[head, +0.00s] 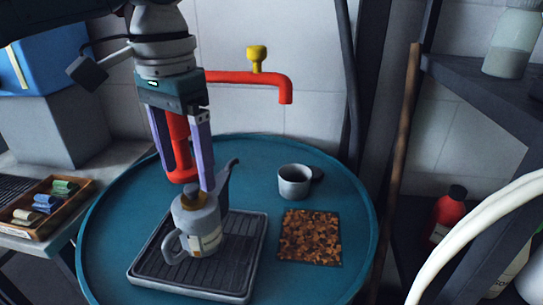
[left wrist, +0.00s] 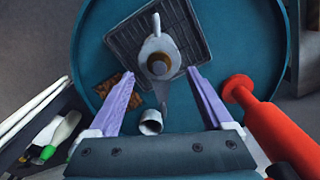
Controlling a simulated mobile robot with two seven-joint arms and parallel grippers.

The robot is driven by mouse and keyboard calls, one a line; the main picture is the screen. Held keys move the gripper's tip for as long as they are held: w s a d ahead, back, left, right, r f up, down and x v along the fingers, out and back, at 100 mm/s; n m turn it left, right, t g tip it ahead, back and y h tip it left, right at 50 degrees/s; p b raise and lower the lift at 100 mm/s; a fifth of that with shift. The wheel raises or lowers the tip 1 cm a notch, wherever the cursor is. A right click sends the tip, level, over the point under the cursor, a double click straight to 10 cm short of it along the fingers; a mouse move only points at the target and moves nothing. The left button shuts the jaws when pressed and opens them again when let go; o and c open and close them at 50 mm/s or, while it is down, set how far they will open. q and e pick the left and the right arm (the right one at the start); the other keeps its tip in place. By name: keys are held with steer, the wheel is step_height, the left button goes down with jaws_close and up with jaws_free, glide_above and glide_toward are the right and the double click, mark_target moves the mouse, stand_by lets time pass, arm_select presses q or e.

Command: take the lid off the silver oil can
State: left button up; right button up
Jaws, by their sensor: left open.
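The silver oil can (head: 203,226) stands upright on a dark ribbed tray (head: 246,268) on a round blue table. Its brass-coloured lid (head: 193,199) is on top of the can. In the left wrist view the can (left wrist: 158,45) and lid (left wrist: 160,66) show from above, with the lid roughly between my fingertips in the picture. My left gripper (head: 187,180) is open and empty, pointing down above the can. The fingers appear apart from the lid; the exact gap is hard to tell. My right gripper is not in view.
A red pipe with a yellow-knobbed tap (head: 257,59) runs close behind my left gripper. A grey cup (head: 293,182) and a brown speckled mat (head: 310,238) lie to the right on the blue table (head: 352,190). A dark shelf (head: 480,90) stands at the right.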

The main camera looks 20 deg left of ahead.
mark_target(191, 184)
arm_select(q)
step_height(191, 184, down, 4)
steer(key=shift+r, duration=0.1)
jaws_close()
stand_by(0.7)
